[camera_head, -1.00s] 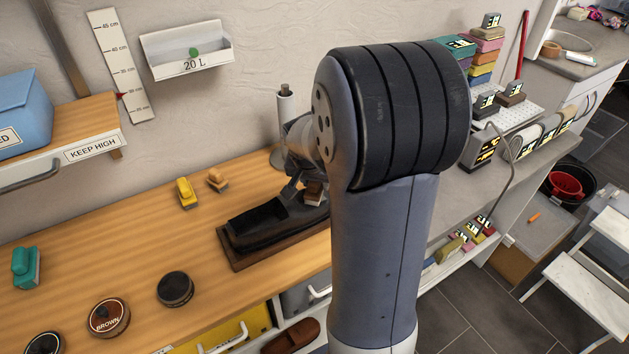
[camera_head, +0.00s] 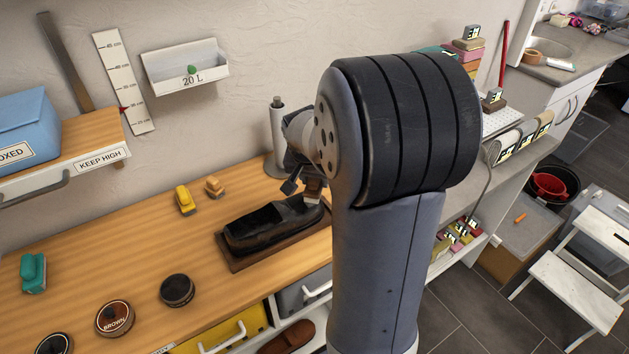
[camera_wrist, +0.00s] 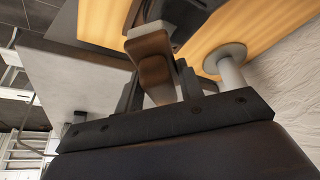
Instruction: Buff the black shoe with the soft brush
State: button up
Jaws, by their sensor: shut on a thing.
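The black shoe (camera_head: 262,229) lies on a dark brown wooden board (camera_head: 238,266) on the wooden bench, left of my arm. My gripper (camera_head: 304,184) is at the shoe's right end. It is shut on a brush with a brown wooden body (camera_wrist: 152,58) and pale bristles (camera_wrist: 149,29), which face away from the gripper. Only a small part of the brush (camera_head: 313,184) shows beside my arm in the head view. I cannot tell whether the bristles touch the shoe. Part of the dark shoe (camera_wrist: 187,14) shows beyond the brush in the wrist view.
A grey post on a round base (camera_head: 278,135) stands close behind the gripper. A yellow brush (camera_head: 184,200), a tan brush (camera_head: 213,186) and a teal brush (camera_head: 33,273) stand on the bench. A dark tin (camera_head: 177,290) and a brown tin (camera_head: 115,318) sit near its front edge.

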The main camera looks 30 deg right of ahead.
jog(key=shift+r+p, duration=0.55)
jog(key=shift+r, duration=0.55)
